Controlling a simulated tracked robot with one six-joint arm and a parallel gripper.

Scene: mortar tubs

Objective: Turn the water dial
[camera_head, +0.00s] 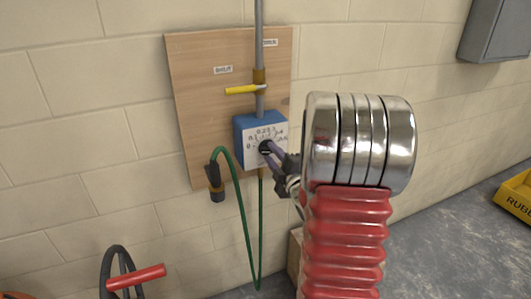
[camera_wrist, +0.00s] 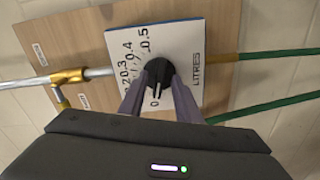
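The water dial is a black knob (camera_wrist: 157,76) on a white scale plate (camera_wrist: 180,38) marked LITRES, with numbers up to 0.5. The knob's white mark points at about 0. The plate is on the front of a blue box (camera_head: 246,125) in the head view. My gripper (camera_wrist: 158,82) has its two purple-grey fingers on opposite sides of the knob, with no clear gap seen. In the head view my gripper (camera_head: 268,148) is at the plate, and the knob is mostly hidden by the fingers.
A grey pipe (camera_head: 260,45) with a yellow-handled valve (camera_head: 242,90) runs down a wooden board (camera_head: 205,100) to the box. A green hose (camera_head: 239,190) loops below, by a dark nozzle (camera_head: 215,183). A red-handled tool (camera_head: 136,277) stands lower left. A yellow tub (camera_head: 515,200) is at right.

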